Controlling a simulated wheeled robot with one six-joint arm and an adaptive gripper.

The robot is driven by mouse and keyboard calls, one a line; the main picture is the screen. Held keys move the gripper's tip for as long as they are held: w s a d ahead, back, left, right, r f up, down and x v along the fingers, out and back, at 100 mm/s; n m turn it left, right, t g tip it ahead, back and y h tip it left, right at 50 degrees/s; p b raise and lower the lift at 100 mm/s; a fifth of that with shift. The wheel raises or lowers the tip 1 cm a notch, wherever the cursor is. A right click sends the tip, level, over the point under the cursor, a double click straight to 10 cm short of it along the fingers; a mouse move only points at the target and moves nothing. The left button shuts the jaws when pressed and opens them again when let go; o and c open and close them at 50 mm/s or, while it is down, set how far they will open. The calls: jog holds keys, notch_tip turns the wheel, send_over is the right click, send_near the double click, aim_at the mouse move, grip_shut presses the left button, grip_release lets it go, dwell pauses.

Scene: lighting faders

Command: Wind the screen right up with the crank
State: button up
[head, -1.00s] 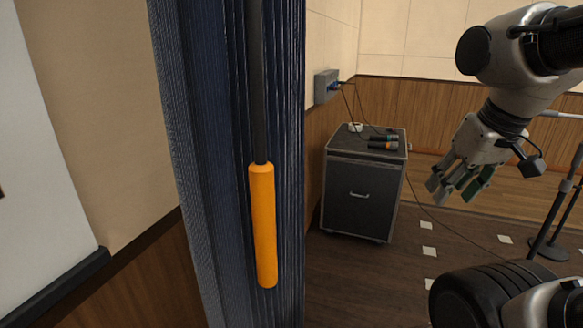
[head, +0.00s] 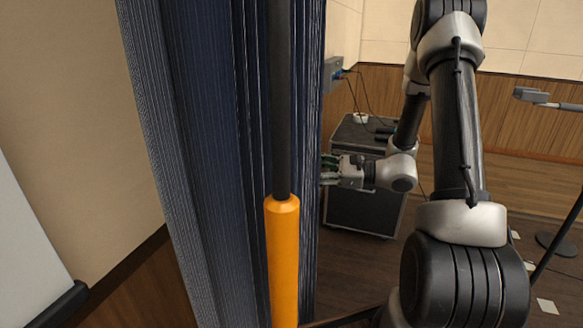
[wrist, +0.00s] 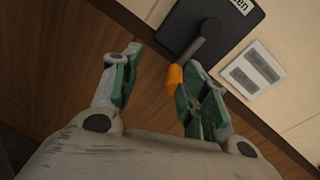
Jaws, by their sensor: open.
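In the wrist view a dark crank (wrist: 203,42) with a short orange handle (wrist: 174,78) sits on a dark wall plate (wrist: 237,20) with partly cut-off lettering. My gripper (wrist: 160,62) is open, with the orange handle showing close to its right finger; I cannot tell whether they touch. In the head view my gripper (head: 325,172) points left at the edge of the blue curtain (head: 205,150), and the crank is not visible there. The white screen (head: 25,255) is partly in view at the left, with a dark bar (head: 55,312) along its bottom.
A dark rod (head: 281,100) with a long orange grip (head: 283,255) hangs before the curtain. A dark case (head: 362,210) stands behind my gripper. A stand (head: 560,240) is at the right. A light switch panel (wrist: 250,70) is beside the crank plate.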

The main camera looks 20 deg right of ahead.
aim_at(292, 166)
jog(key=shift+w+d+f+m+t+h, duration=0.3)
jog(key=shift+w+d+f+m+t, duration=0.6)
jog(key=shift+w+t, duration=0.2)
jog(key=shift+w+a, duration=0.2)
jog(key=shift+w, duration=0.15)
jog(key=x, duration=0.7)
grip_shut()
